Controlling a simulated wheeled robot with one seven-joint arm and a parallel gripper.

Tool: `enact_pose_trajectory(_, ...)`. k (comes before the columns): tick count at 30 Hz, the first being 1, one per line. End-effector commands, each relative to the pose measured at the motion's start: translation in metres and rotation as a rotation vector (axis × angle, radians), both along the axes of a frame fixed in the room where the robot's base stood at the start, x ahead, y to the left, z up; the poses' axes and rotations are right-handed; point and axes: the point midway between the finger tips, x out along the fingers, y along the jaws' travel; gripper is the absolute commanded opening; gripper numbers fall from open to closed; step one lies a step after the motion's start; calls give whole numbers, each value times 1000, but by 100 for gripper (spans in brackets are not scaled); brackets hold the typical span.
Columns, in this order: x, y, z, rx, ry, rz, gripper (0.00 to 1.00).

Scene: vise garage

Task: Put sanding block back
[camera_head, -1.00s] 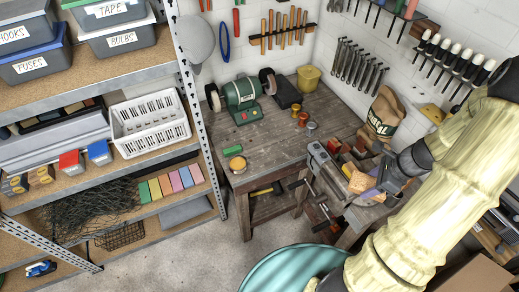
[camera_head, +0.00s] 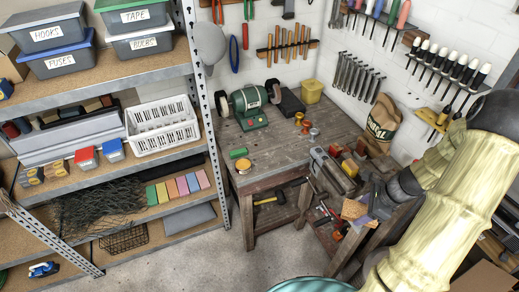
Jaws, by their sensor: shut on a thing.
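My gripper (camera_head: 374,203) is at the right, at the end of my arm, beside the front right of the workbench. It is shut on a tan block (camera_head: 354,209), which looks like the sanding block. The block is held in front of and to the right of the grey vise (camera_head: 328,168). The fingers are small and dark here, and partly hidden by the wrist.
The shelf at left holds a white basket (camera_head: 160,124) and a row of coloured blocks (camera_head: 180,188). Bare floor lies in front.

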Motion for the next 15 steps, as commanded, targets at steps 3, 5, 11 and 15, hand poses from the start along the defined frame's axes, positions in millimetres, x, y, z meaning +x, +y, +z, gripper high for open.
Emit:
enact_pose_trajectory(3,10,9,-25,2,1,29,34)
enact_pose_trajectory(5,14,14,-35,3,0,43,34)
enact_pose_trajectory(11,30,32,-74,4,0,93,34)
enact_pose_trajectory(15,43,49,-110,3,1,137,34)
